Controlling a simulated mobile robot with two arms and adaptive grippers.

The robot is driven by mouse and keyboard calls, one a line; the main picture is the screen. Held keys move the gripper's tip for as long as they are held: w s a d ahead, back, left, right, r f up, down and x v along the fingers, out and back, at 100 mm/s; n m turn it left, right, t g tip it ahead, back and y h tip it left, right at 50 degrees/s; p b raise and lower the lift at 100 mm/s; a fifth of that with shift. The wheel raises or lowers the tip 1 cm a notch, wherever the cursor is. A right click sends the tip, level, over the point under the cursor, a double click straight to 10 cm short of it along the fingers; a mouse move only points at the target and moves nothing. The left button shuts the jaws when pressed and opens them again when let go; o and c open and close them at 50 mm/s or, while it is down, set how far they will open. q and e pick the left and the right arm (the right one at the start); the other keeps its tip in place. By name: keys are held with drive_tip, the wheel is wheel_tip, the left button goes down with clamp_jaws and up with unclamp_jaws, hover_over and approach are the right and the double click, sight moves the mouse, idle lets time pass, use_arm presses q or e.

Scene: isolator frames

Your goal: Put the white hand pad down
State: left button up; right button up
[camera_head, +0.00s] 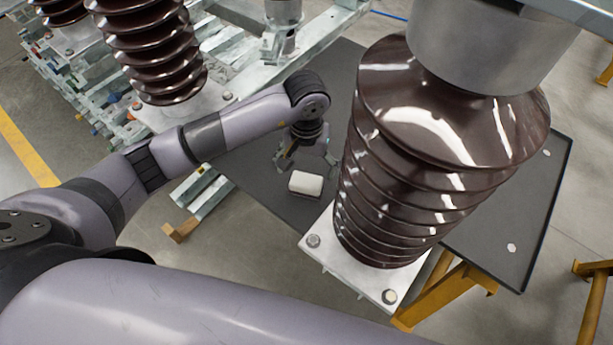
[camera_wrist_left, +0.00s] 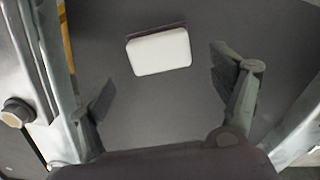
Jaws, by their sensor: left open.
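The white hand pad (camera_head: 306,183) is a small rounded block with a dark edge strip. It lies on the dark grey mat-like tabletop (camera_head: 262,185), beside the large brown insulator's base plate. My left gripper (camera_head: 305,160) is just behind the pad in the head view, with its fingers apart. In the left wrist view the hand pad (camera_wrist_left: 160,52) lies beyond the fingertips, between their lines. My left gripper (camera_wrist_left: 165,80) is open and empty there. My right gripper does not show in the head view; a large arm link of mine crosses the bottom.
The large ribbed brown insulator (camera_head: 430,150) stands on a white bolted plate (camera_head: 335,262) right of the pad. More insulators (camera_head: 165,60) and metal frames stand at the upper left. Metal bars flank the gripper in the wrist view. Some bare tabletop surrounds the pad.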

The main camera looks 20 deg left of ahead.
sight(306, 180)
use_arm(q)
wheel_tip(306, 180, up, 6)
drive_tip(key=shift+r+b, duration=0.2)
drive_tip(key=shift+b, duration=0.25)
drive_tip(key=shift+s, duration=0.1)
